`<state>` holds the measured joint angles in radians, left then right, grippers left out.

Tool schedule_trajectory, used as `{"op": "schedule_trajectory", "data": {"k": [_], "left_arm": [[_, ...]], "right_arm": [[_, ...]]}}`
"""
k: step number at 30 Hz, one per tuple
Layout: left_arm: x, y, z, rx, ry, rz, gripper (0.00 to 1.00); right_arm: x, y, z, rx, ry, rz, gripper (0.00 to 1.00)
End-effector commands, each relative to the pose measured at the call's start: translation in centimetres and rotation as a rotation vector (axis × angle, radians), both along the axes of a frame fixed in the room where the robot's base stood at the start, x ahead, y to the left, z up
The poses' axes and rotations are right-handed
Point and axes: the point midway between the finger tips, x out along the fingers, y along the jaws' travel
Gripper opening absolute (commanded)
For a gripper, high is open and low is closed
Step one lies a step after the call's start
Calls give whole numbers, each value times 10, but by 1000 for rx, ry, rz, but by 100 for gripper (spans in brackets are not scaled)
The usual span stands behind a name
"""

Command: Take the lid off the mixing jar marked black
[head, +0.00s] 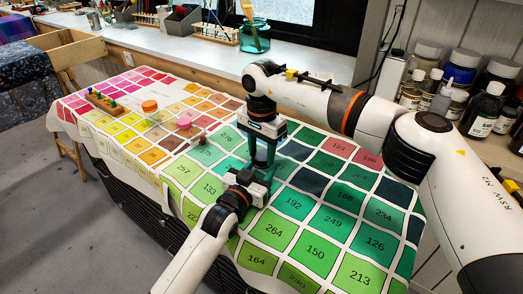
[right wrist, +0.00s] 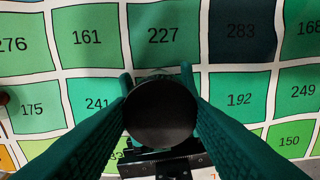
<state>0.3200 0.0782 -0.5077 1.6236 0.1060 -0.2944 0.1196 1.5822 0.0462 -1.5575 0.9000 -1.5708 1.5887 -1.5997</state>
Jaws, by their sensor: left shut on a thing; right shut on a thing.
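The mixing jar with the dark round lid (right wrist: 160,112) is between my two grippers above the color-chart cloth. My right gripper (head: 262,158) comes down from above, and its green fingers are shut on the lid's sides in the right wrist view (right wrist: 160,100). My left gripper (head: 262,178) reaches in from the lower left and is shut low on the jar, under the lid. The jar body is mostly hidden by the fingers, and its marking is not readable. I cannot tell whether the lid is still seated on the jar.
The cloth (head: 292,229) covers the table. An orange-lidded jar (head: 150,106), a pink-lidded jar (head: 184,121) and a wooden rack with pegs (head: 104,104) stand on its left part. Bottles (head: 482,110) line the right shelf. The cloth's near part is clear.

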Motion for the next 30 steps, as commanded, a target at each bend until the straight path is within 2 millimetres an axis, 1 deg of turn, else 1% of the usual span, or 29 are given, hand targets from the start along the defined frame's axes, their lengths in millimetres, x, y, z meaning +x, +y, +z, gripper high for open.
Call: {"op": "schedule_trajectory", "data": {"k": [1, 3, 6, 9, 30], "left_arm": [[0, 0, -1, 0, 2, 0, 0], [0, 0, -1, 0, 2, 0, 0], [0, 0, -1, 0, 2, 0, 0], [0, 0, -1, 0, 2, 0, 0], [0, 0, -1, 1, 2, 0, 0]], "right_arm": [[0, 0, 0, 1, -1, 101, 17], [0, 0, 0, 0, 0, 236, 17], [0, 0, 1, 0, 0, 381, 17], [0, 0, 1, 0, 0, 455, 17], [0, 0, 2, 1, -1, 449, 17]]}}
